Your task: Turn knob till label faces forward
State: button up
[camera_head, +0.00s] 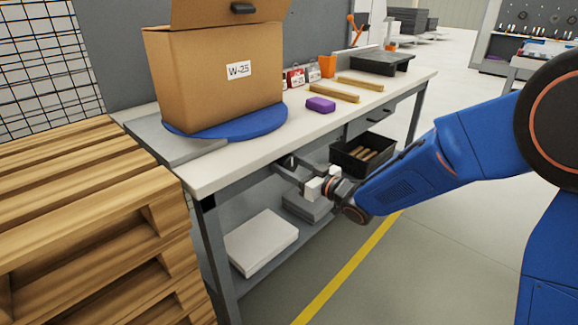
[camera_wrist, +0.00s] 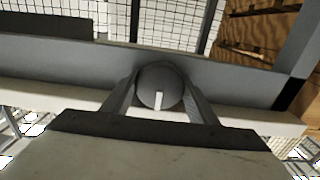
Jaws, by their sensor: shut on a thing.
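In the wrist view a round dark grey knob (camera_wrist: 160,85) with a short white mark sits on the front rail of the bench. The white mark points toward the bottom of the picture. My gripper (camera_wrist: 160,95) has one finger on each side of the knob and is shut on it. In the head view my gripper (camera_head: 290,165) is at the bench's front edge, and the knob is mostly hidden there. A cardboard box (camera_head: 215,85) stands on a blue round turntable (camera_head: 232,131) on the bench. Its white label (camera_head: 238,70), reading W-25, faces the front, angled slightly right.
The workbench top (camera_head: 300,125) also holds a purple block (camera_head: 320,104), wooden strips (camera_head: 332,94) and an orange holder (camera_head: 327,67). A black bin (camera_head: 345,163) hangs below the top. Wooden pallets (camera_head: 90,220) stand close on the left. The floor right of the bench is clear.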

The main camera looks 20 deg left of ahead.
jog(key=o, duration=1)
jog(key=shift+d, duration=0.1)
jog(key=v, duration=1.7)
jog(key=shift+s+d+f, duration=0.1)
jog(key=shift+d, duration=0.05)
